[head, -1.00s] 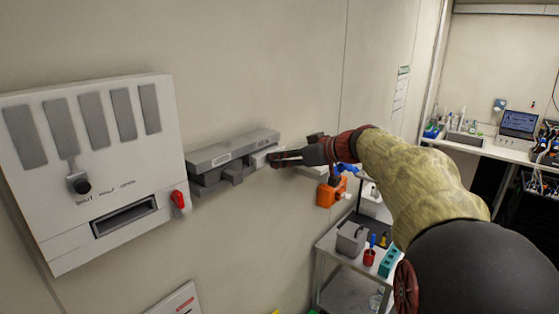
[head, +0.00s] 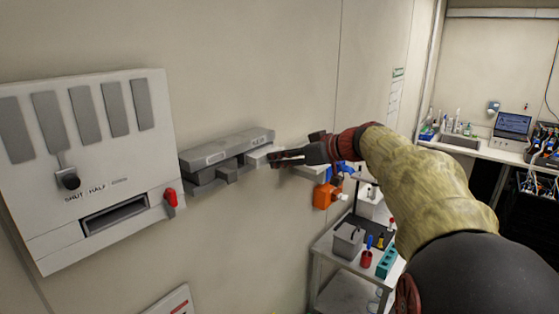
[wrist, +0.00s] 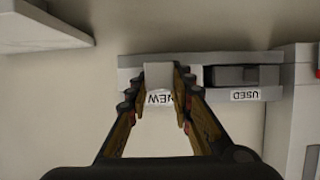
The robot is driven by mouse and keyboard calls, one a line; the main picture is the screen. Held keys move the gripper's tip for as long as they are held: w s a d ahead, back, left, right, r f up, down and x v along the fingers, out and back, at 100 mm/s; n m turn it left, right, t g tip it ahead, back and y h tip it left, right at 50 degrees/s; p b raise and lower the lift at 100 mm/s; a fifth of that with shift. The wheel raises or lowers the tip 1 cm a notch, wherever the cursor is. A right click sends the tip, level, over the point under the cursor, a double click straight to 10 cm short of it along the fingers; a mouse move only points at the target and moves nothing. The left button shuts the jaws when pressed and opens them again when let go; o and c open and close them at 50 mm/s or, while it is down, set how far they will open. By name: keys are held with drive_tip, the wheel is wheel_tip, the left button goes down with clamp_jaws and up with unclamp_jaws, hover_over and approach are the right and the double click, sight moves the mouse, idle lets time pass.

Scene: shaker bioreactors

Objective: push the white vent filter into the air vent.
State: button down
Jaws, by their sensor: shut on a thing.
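The white vent filter (head: 257,156) is at the right end of a grey wall rack, between the jaws of my gripper (head: 275,158). In the wrist view, my gripper (wrist: 159,85) is shut on the pale filter (wrist: 159,75), in front of the rack half labelled NEW. The jaws hide part of it. I cannot tell whether it is still within the rack. The air vent (head: 115,214) is a dark slot low in the white wall panel at the left of the head view, well left of my gripper.
The grey rack (head: 215,152) has a USED half (wrist: 243,94), holding a grey block (wrist: 235,74). The panel (head: 55,242) carries a black-knobbed lever (head: 68,182) above the vent and a red latch (head: 170,197) beside it. A cart (head: 330,245) with containers stands below right.

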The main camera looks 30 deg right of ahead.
drive_tip(key=shift+s+d+r+b, duration=0.1)
drive_tip(key=shift+s+d+b, duration=0.15)
drive_tip(key=shift+s+b, duration=0.55)
drive_tip(key=shift+s+d+b, duration=0.1)
drive_tip(key=shift+s+b, duration=0.15)
drive_tip(key=shift+b, duration=0.15)
drive_tip(key=shift+s, duration=0.1)
drive_tip(key=shift+s+d+b, duration=0.25)
drive_tip(key=shift+s+b, duration=0.2)
drive_tip(key=shift+s, duration=0.25)
drive_tip(key=shift+s+d+b, duration=0.25)
drive_tip(key=shift+s+b, duration=0.2)
drive_tip(key=shift+s, duration=0.2)
idle(0.6)
